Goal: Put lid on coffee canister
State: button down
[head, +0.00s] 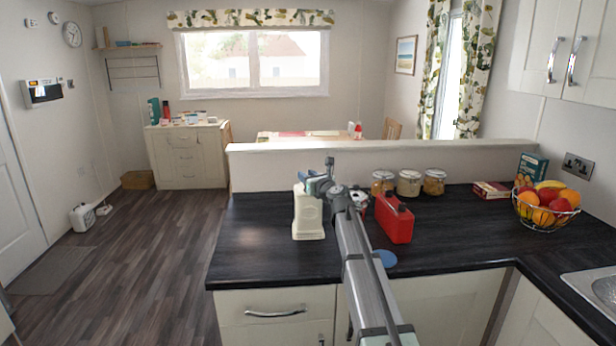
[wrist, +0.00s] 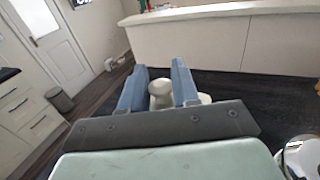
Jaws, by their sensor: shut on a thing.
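A cream canister (head: 308,217) with raised lettering stands upright on the dark worktop, near its left end. My gripper (head: 306,181) is right at the top of this canister. In the wrist view, its two blue fingers (wrist: 160,80) are shut on a round cream knob (wrist: 160,93), which looks like the lid's. Part of a cream surface shows below and right of the knob. The rest of the lid is hidden by the fingers and palm. I cannot tell whether the lid rests on the canister's rim or is just above it.
A red canister (head: 394,221) stands right of my arm, with a blue disc (head: 385,258) in front. Several glass jars (head: 409,183) stand along the low wall (head: 270,172) behind. A fruit basket (head: 545,212) and boxes are at the right. The worktop's left end (head: 240,250) is clear.

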jog(key=shift+f, duration=0.15)
jog(key=c, duration=1.1)
grip_release()
jog(key=shift+s, duration=0.1)
jog(key=v, duration=1)
jog(key=shift+s+d, duration=0.2)
jog(key=shift+s, duration=0.15)
